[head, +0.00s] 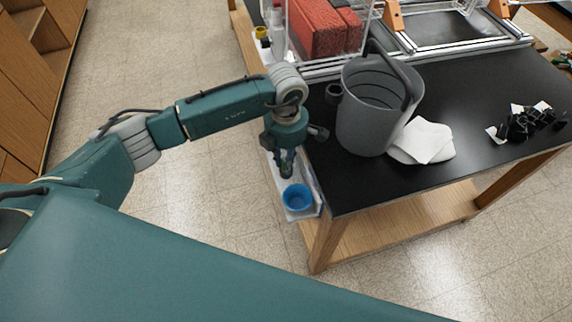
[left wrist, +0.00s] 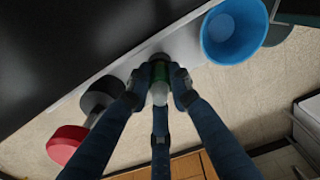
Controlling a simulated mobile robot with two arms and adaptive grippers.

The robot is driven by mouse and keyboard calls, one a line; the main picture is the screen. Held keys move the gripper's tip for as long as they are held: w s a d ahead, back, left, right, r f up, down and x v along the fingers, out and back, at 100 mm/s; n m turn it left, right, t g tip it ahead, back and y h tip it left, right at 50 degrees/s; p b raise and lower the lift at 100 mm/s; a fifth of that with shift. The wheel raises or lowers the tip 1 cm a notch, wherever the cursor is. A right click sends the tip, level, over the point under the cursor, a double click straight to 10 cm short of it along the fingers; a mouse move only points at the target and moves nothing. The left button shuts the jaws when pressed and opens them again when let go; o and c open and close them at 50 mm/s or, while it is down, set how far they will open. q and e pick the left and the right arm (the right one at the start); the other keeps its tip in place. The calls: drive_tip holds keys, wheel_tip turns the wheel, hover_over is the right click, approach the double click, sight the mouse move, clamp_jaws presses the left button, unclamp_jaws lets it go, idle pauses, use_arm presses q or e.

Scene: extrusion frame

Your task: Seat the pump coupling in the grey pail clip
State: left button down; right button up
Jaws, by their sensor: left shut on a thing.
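The grey pail (head: 370,118) stands upright on the black table top. A dark ring-shaped clip (head: 333,92) sticks out from the pail's left side. My left gripper (head: 287,170) points down beside the table's left edge, below and to the left of the clip and apart from the pail. In the left wrist view, the left gripper (left wrist: 160,85) is shut on a small grey and green piece (left wrist: 159,93), seemingly the pump coupling. The fingers hide part of it, and I cannot tell whether it still touches the ledge below. My right gripper is not in view.
A narrow pale ledge (head: 305,213) runs along the table's left side and holds a blue cup (head: 298,197). A red-capped dark part (left wrist: 70,143) lies near the gripper. A white cloth (head: 425,142) and several black clips (head: 525,122) lie on the table (head: 400,185).

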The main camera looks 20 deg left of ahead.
use_arm(q)
drive_tip(key=shift+r, duration=0.15)
drive_tip(key=shift+r, duration=0.2)
wheel_tip(320, 180, up, 19)
drive_tip(key=b, duration=0.4)
drive_tip(key=shift+r, duration=0.2)
